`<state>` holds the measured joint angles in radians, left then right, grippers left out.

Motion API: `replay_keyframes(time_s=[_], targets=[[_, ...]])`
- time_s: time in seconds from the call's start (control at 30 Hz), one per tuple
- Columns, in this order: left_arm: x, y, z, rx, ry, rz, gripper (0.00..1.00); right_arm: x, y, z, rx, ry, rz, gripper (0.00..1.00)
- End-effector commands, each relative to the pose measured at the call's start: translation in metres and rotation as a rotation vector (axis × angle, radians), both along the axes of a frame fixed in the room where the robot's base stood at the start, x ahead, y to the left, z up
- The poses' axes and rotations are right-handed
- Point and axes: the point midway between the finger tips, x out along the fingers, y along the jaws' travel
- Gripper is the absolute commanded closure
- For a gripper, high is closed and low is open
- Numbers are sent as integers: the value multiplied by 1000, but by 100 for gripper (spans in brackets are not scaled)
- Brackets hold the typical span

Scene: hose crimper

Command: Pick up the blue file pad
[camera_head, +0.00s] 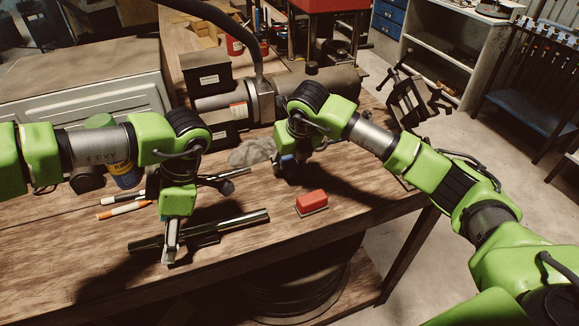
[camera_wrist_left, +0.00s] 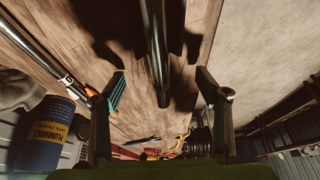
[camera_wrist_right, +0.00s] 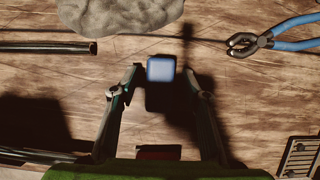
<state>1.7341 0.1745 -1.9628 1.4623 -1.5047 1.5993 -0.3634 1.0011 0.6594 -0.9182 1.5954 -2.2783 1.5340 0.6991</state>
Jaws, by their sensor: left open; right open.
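The blue file pad (camera_wrist_right: 161,68) shows as a small blue block on the wooden table in the right wrist view. My right gripper (camera_wrist_right: 160,80) is open, its fingertips on either side of the pad with gaps; I cannot tell the exact height. In the head view this gripper (camera_head: 290,172) points down at the bench and largely hides the pad. My left gripper (camera_head: 170,255) is open, pointing down over a dark rod (camera_head: 235,230) near the front edge. In the left wrist view the rod (camera_wrist_left: 155,50) lies between the finger lines.
A red block (camera_head: 312,200) lies close to the right gripper. A grey cloth or lump (camera_wrist_right: 120,14) and blue-handled pliers (camera_wrist_right: 270,38) lie near the pad. Markers (camera_head: 125,209) and a blue can (camera_head: 125,175) are at left. A crimper (camera_head: 265,100) stands behind.

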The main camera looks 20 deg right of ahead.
Motion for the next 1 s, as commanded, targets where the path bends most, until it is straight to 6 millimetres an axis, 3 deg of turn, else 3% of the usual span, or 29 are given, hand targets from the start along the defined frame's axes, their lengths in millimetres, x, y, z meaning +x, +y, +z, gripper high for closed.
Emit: replay_keyframes(time_s=[0.1,0.27,0.63,1.0], targets=[[0,0,0,0,0,0,32,0,0,0,0,0,0,57],[0,0,0,0,0,0,32,0,0,0,0,0,0,98],[0,0,0,0,0,0,32,1,0,8,0,-3,0,99],[0,0,0,0,0,0,32,1,0,77,0,-6,0,99]])
